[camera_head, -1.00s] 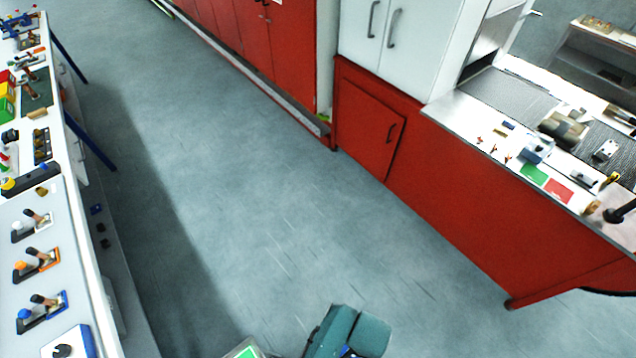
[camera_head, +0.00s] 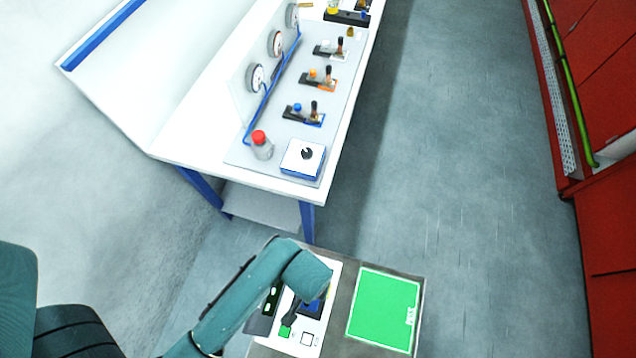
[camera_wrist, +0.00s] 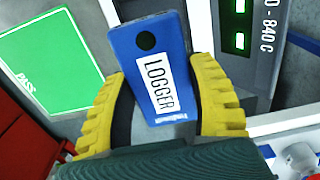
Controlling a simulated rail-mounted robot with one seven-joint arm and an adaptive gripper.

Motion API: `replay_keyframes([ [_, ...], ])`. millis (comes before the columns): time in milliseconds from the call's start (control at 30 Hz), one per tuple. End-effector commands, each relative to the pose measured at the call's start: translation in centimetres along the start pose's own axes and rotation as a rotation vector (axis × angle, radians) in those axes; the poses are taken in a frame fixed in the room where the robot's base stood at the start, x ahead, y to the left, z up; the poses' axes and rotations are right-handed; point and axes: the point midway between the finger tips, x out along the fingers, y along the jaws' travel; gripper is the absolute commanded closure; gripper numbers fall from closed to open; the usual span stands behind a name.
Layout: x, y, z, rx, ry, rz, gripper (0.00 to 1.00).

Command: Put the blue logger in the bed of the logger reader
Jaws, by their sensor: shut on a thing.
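The blue logger (camera_wrist: 150,70), a flat block with a white "LOGGER" label and a dark round spot, is between the yellow ribbed fingers of my gripper (camera_wrist: 158,78) in the wrist view. The gripper is shut on it. The logger reader (camera_wrist: 262,65) is beside and behind the logger at right, a dark unit with green lit displays and "840 C" lettering. In the head view the reader (camera_head: 268,301) is at the bottom, partly covered by my teal arm. Its bed is not clearly visible, and I cannot tell whether the logger touches it.
A green PASS pad (camera_head: 383,308) lies right of the reader on the same stand.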

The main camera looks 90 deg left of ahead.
Motion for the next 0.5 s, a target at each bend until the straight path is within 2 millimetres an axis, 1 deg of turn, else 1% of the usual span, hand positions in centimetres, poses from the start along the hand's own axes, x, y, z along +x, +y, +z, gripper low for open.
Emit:
replay_keyframes([
  [33, 1.3, -0.1, 0.2, 0.001, -0.005, -0.003, 0.82],
  [100, 2.9, 0.0, 0.1, 0.003, -0.004, -0.002, 0.82],
  [267, 5.0, 0.1, 0.1, 0.005, -0.002, -0.001, 0.82],
  [433, 7.8, 0.0, 0.1, 0.007, -0.003, -0.002, 0.82],
  [500, 8.4, 0.1, 0.1, 0.007, -0.002, -0.001, 0.82],
])
